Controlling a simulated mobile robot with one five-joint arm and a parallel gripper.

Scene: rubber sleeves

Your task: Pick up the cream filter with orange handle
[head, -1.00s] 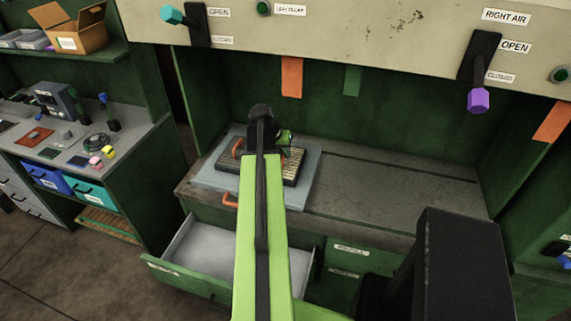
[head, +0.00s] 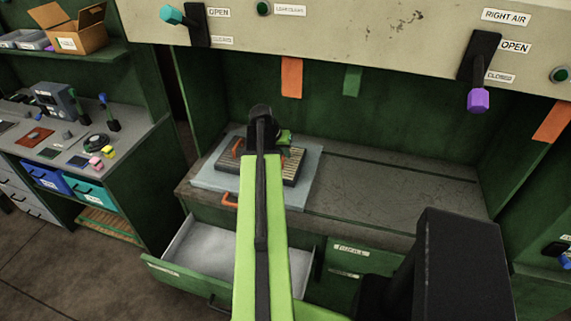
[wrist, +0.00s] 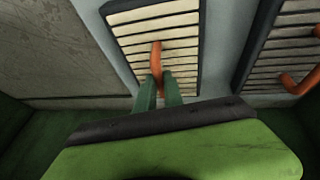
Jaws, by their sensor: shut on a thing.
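The cream filter (wrist: 165,28) has pale slats in a dark frame and an orange handle (wrist: 157,58). In the wrist view, the two green fingers of my gripper (wrist: 159,88) are shut on that handle, one on each side. A second slatted filter (wrist: 285,50) with its own orange handle (wrist: 300,86) lies to the right in the wrist view. In the head view, slatted filter surface (head: 290,168) shows beside my arm, on a pale blue-grey sheet (head: 215,178). My arm hides much of it, and my fingertips are hidden there.
The bench surface (head: 400,195) to the right is clear. A hood panel with levers overhangs the bay. A side bench (head: 70,140) stands at left.

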